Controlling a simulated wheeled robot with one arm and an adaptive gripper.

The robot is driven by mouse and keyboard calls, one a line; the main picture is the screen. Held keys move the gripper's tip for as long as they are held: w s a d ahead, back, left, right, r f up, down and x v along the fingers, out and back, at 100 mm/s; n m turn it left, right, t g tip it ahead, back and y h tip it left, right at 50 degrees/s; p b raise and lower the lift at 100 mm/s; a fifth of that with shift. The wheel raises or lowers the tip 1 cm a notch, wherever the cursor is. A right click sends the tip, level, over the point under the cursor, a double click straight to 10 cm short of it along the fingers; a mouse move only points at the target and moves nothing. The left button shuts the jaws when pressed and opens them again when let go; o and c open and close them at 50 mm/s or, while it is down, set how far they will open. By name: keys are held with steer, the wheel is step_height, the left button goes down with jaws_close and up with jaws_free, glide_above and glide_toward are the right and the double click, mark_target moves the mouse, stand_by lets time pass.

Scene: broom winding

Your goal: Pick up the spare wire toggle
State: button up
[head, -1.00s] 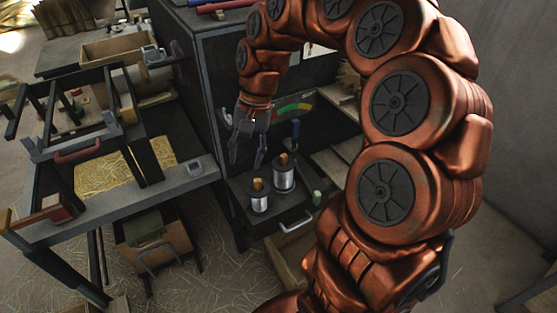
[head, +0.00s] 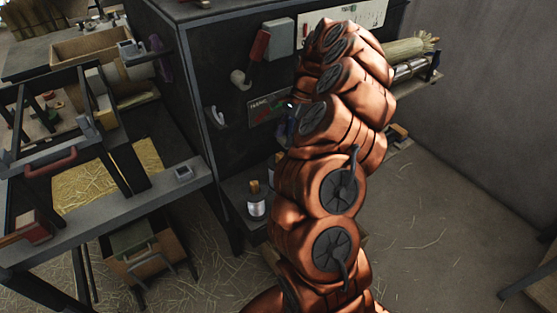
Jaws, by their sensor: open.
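I cannot make out the spare wire toggle for certain in the head view. A wire spool with a wooden top (head: 256,203) stands upright on a dark shelf (head: 236,187) at the front of the dark cabinet. A second spool behind it is mostly hidden by my arm. My copper-coloured arm rises in front of the shelf and covers its right part. My gripper is hidden behind the arm, so its place relative to the shelf does not show.
The dark cabinet (head: 190,60) carries a red-handled lever (head: 258,46) and a pale hook (head: 216,118). A workbench with a dark frame (head: 120,208) stands at left. Straw-coloured bundles (head: 415,50) lie on a rack at back right. Floor at right (head: 450,220) is largely clear.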

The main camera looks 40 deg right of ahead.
mark_target(280, 153)
steer(key=shift+x, duration=0.95)
steer(key=x, duration=0.2)
steer(key=s+p+x, duration=0.1)
steer(key=x, duration=0.1)
steer(key=shift+a, duration=0.1)
steer(key=shift+w+a+f, duration=0.1)
steer(key=shift+f, duration=0.4)
steer(key=shift+c, duration=0.2)
jaws_close()
